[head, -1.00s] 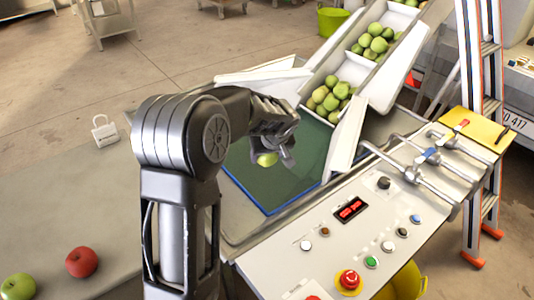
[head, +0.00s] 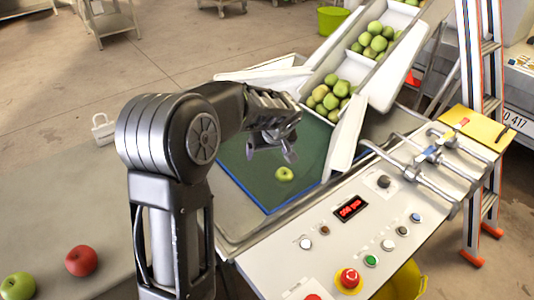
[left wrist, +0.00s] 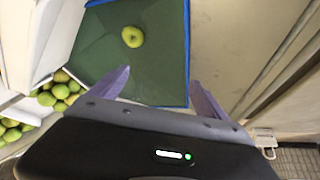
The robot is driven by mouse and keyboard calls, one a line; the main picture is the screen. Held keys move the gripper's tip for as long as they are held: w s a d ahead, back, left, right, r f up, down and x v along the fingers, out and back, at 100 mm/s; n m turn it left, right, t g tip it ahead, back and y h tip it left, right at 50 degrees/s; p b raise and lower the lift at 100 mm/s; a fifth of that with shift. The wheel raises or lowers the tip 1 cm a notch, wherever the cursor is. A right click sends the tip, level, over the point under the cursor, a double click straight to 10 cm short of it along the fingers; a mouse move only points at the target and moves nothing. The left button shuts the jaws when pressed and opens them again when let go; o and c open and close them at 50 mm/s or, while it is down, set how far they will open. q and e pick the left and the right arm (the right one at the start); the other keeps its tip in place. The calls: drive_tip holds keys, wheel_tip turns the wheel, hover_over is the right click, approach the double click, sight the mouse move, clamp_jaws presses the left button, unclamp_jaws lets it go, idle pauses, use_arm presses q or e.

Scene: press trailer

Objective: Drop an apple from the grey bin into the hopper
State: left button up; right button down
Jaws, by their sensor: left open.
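A green apple (head: 284,174) lies on the dark green floor of the blue-edged hopper (head: 318,150). It also shows in the left wrist view (left wrist: 132,37), beyond my fingertips. My left gripper (head: 276,152) is open and empty above the hopper, just up and left of the apple and apart from it. In the left wrist view its two fingers (left wrist: 157,84) are spread wide with nothing between them. The grey bin cannot be made out in these views. My right gripper is not in view.
A white chute (head: 345,75) holding several green apples slopes down to the hopper's back. A control panel (head: 350,235) with buttons and metal levers lies to the right. A red apple (head: 82,261) and a green apple (head: 18,287) are on the grey surface at lower left.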

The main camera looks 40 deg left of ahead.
use_arm(q)
drive_tip(key=shift+v, duration=2.7)
